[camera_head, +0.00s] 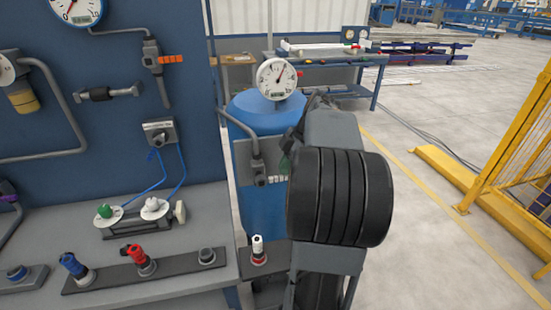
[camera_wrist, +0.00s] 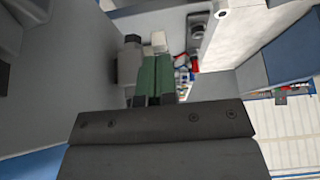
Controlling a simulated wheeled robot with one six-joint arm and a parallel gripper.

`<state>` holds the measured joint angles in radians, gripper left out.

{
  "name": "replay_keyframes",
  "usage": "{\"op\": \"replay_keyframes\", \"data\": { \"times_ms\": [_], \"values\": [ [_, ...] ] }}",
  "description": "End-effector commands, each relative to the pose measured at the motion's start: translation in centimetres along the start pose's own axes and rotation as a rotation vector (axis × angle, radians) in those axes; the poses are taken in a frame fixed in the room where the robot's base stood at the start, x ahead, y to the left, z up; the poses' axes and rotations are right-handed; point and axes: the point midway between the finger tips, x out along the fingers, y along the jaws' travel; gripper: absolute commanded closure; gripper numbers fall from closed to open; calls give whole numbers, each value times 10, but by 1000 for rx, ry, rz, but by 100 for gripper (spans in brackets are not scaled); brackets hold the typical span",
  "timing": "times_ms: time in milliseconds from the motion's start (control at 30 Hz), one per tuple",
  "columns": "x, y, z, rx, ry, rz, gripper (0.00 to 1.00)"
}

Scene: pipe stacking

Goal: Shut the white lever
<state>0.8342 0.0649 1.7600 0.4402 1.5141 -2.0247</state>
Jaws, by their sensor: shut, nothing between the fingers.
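A small white piece (camera_head: 277,179) sticks out to the right from a dark fitting (camera_head: 259,174) on the grey plate of the blue tank. A white block (camera_wrist: 158,40) beside a dark fitting (camera_wrist: 131,58) shows in the wrist view; it appears to be the same white lever. My gripper (camera_wrist: 155,72) is shut and empty, its green fingers together just below the white block in the picture. I cannot tell whether they touch it. In the head view my arm hides most of the gripper; a green bit (camera_head: 285,164) shows close to the white piece.
A gauge (camera_head: 276,79) tops the blue tank (camera_head: 255,107). A yellow fence (camera_head: 510,150) stands right; open floor lies between.

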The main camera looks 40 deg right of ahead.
Motion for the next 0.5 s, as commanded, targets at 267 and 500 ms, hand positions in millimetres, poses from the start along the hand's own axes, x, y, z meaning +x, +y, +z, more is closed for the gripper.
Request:
{"op": "replay_keyframes", "data": {
  "times_ms": [267, 500],
  "values": [
    [-26, 0, -16, -4, -1, 0, 100],
    [-69, 1, -18, -6, -1, 0, 100]
  ]
}}
